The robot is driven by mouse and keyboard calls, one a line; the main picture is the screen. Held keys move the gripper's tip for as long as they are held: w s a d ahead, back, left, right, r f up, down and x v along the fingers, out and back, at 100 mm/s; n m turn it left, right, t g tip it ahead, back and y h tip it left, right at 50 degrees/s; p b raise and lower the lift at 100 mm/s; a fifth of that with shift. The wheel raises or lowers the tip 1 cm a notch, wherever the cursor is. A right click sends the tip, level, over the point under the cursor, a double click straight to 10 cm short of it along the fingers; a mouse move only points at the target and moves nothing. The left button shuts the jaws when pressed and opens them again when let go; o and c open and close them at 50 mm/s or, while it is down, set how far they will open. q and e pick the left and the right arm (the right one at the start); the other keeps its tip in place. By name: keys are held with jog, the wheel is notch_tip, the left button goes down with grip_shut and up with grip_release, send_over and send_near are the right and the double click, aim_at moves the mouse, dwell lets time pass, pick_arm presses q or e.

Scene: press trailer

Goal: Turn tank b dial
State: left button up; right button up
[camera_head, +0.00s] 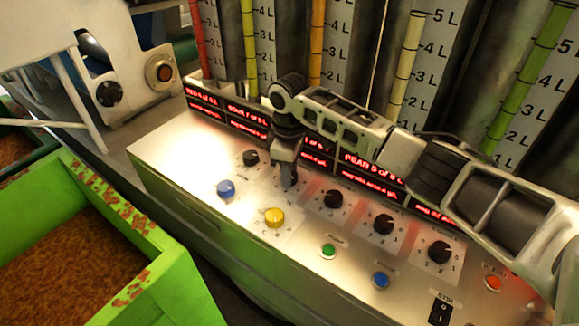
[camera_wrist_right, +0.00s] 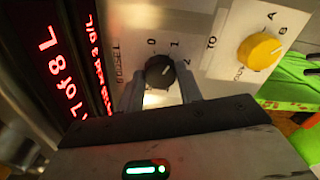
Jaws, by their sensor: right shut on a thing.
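In the head view my right gripper (camera_head: 289,182) reaches down from the right onto the metal control panel (camera_head: 205,155), at the second place in the row of black dials. It hides the dial there. In the right wrist view this black dial (camera_wrist_right: 158,72) sits between the two fingers of the right gripper (camera_wrist_right: 160,88), which are shut on its sides. The dial has a pale pointer mark and a printed scale with 0, 1 and 2. Beside it, a red display (camera_wrist_right: 62,70) reads "7 of 8 L". My left gripper is not in view.
Other black dials (camera_head: 250,157) (camera_head: 333,198) flank my gripper. A blue knob (camera_head: 226,188) and a yellow knob (camera_head: 275,217) stand in front. Green (camera_head: 328,251), blue (camera_head: 381,280) and red (camera_head: 492,283) buttons lie farther right. Graduated tanks rise behind. A green bin (camera_head: 175,285) stands at front left.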

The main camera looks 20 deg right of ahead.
jog(key=m, duration=0.4)
jog(key=shift+m, duration=0.3)
jog(key=m, duration=0.4)
jog(key=shift+m, duration=0.3)
jog(key=m, duration=0.4)
jog(key=shift+r, duration=0.1)
jog(key=shift+m, duration=2.1)
jog(key=o, duration=1)
notch_tip(320, 180, up, 16)
